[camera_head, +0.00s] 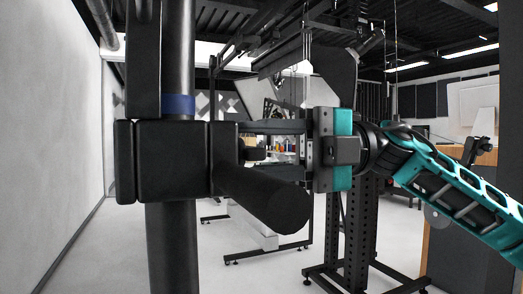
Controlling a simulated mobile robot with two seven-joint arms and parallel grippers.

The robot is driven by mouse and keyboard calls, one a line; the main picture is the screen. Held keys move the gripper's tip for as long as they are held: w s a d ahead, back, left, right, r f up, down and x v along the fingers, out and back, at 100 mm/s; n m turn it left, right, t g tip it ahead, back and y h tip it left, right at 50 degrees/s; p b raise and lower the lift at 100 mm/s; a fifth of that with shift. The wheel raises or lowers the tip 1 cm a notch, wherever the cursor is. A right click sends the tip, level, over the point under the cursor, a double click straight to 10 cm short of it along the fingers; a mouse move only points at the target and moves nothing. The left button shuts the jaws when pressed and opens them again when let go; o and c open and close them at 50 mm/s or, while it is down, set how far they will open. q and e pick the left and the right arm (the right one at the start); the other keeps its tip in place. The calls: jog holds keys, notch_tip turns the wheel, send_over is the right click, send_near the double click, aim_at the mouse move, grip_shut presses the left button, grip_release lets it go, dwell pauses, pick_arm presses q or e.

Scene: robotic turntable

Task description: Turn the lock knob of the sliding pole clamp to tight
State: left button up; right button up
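The sliding pole clamp (163,160) is a black block around a thick grey vertical pole (173,235) on the left. A thick dark cylindrical handle (265,198) sticks out from it towards the lower right. Contact with the knob cannot be told. My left gripper is not in view.
A blue band (178,105) circles the pole just above the clamp. A black upright bar (143,55) stands beside the pole. A white wall (45,130) is at the left. Dark metal stands (358,235) stand behind my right arm, with pale open floor around.

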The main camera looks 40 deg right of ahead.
pick_arm(q)
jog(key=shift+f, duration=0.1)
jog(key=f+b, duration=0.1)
jog(key=b, duration=0.1)
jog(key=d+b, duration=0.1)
jog(key=b, duration=0.1)
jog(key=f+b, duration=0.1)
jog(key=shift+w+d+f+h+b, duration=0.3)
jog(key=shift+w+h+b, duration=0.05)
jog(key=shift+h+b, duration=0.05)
pick_arm(e)
jog(key=v, duration=1.3)
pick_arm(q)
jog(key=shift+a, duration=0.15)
pick_arm(e)
jog(key=shift+w, duration=0.1)
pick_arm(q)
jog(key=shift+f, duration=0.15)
pick_arm(e)
jog(key=shift+d, duration=0.1)
